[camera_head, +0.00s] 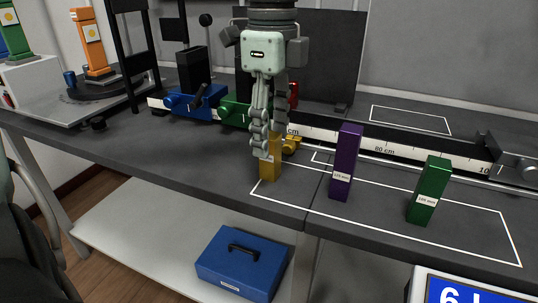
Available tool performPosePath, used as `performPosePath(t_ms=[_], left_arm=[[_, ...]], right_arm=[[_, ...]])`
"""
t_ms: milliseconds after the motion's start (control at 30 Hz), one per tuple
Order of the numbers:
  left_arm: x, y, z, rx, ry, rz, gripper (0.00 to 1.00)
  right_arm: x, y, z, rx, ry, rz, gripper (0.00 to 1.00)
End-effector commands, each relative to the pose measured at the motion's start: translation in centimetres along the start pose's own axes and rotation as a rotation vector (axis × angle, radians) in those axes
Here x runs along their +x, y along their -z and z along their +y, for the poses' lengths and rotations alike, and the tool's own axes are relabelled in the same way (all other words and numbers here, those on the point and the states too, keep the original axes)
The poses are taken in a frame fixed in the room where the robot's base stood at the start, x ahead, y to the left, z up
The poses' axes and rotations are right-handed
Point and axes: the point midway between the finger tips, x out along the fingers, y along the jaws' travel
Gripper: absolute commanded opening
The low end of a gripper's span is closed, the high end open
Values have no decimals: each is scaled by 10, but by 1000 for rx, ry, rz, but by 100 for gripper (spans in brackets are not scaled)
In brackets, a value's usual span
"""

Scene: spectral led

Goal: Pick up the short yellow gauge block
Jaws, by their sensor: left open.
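The short yellow gauge block (271,171) stands upright on the dark bench top, at the left end of the white outlined area. My left gripper (267,155) points straight down over it. The fingers are open and reach down around the upper part of the block, hiding much of it. I cannot tell whether the fingers touch it. A taller purple block (345,163) and a green block (429,191) stand upright to the right, each with a white label. My right gripper is not in view.
A rail with a centimetre scale (385,149) runs behind the blocks, carrying a blue carriage (194,100) and a green carriage (233,113). A small yellow part (292,144) sits just behind the gripper. A blue case (241,264) lies on the lower shelf. Bench between the purple and green blocks is clear.

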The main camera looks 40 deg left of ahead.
Motion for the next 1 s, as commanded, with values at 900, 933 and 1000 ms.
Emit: performPosePath(t_ms=[900,933,1000], left_arm=[[60,-4,-7,0,1,6,26],[60,-4,-7,0,1,6,23],[60,-4,-7,0,1,6,14]], right_arm=[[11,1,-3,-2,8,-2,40],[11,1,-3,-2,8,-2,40],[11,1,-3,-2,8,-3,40]])
